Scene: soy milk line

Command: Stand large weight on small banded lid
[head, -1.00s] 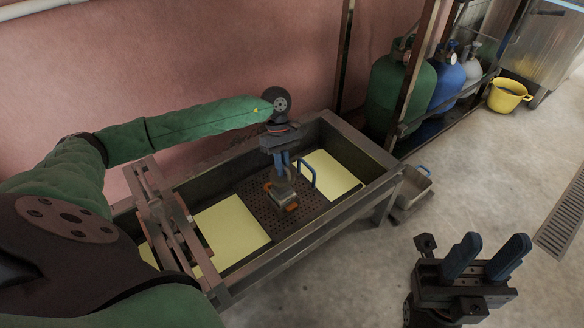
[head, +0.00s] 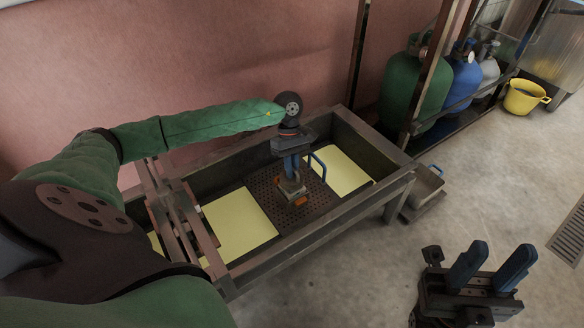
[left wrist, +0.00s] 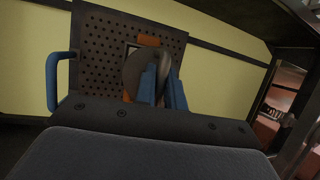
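A dark perforated plate (head: 262,189) with a blue side handle (head: 318,164) lies across the trough; it also shows in the left wrist view (left wrist: 100,35), with its blue handle at the left. Orange patches (head: 302,201) show at its middle, close around a grey metal weight (head: 292,187); I take these for the lid's bands. My left gripper (head: 291,173) is directly above, its blue fingers closed on the weight's rounded grey top (left wrist: 134,72). The weight looks upright; the fingers hide whether its base touches the lid. My right gripper (head: 489,262) is open and empty, well away over the floor.
The metal trough (head: 325,228) has raised walls and pale yellow slabs (head: 240,222) on both sides of the plate. A rail frame (head: 175,212) crosses its left end. A metal pan (head: 426,183) stands on the floor beside it. Gas cylinders (head: 412,88) and a yellow pot (head: 523,97) are behind.

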